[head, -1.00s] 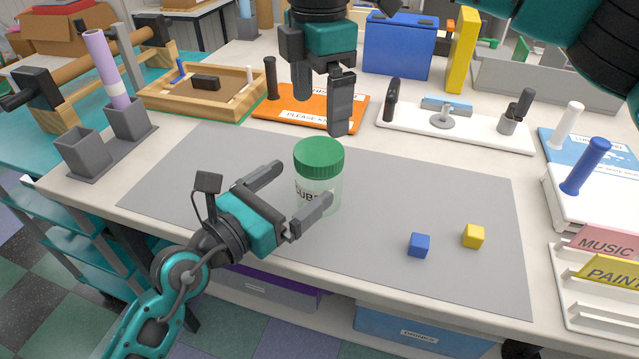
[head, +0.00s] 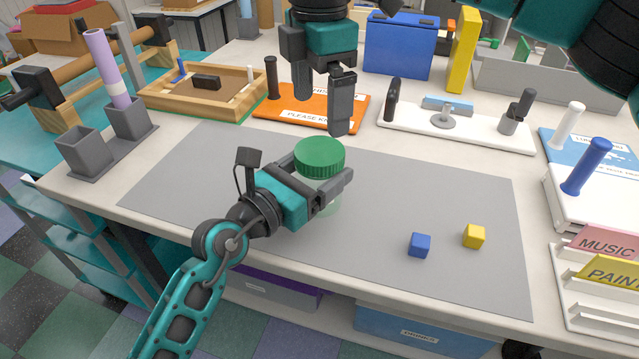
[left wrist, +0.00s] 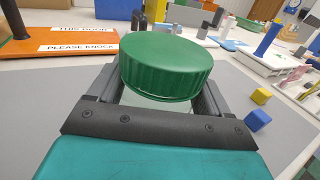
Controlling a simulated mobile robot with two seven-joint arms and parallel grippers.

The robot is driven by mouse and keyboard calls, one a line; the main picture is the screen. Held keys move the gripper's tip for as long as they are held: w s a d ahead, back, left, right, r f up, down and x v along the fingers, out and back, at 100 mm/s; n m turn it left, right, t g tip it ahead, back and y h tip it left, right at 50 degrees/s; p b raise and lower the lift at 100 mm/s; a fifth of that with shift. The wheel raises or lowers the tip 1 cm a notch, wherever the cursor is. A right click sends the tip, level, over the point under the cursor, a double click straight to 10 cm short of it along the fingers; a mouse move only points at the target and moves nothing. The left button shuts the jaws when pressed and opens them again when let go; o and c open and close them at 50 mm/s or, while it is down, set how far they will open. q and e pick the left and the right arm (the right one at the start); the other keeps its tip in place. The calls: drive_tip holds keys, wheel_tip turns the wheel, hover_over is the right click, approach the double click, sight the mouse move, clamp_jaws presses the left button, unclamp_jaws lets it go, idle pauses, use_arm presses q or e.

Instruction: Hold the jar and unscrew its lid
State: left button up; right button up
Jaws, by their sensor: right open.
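The clear jar (head: 327,206) with its green screw lid (head: 319,158) stands upright on the grey mat, lid on. My left gripper (head: 325,172) has one finger on each side of the jar body, just below the lid. The left wrist view shows the lid (left wrist: 166,66) between and above the fingers; whether they touch the glass I cannot tell. The jar's label is hidden behind my left gripper. My right gripper (head: 322,112) is open and empty, pointing down above and slightly behind the lid, apart from it.
A blue cube (head: 419,245) and a yellow cube (head: 473,236) lie on the grey mat (head: 400,200) to the right. An orange board (head: 318,108) and a white board with fittings (head: 455,133) stand behind. Grey holders (head: 85,153) are at left. The mat's left part is clear.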

sight(319, 150)
use_arm(q)
drive_tip(key=c, duration=1.2)
clamp_jaws()
use_arm(e)
drive_tip(key=shift+m, duration=1)
drive_tip(key=shift+f+m, duration=0.15)
drive_tip(key=shift+m, duration=1.05)
drive_tip(key=shift+f, duration=3.9)
drive_tip(key=shift+c, duration=0.5)
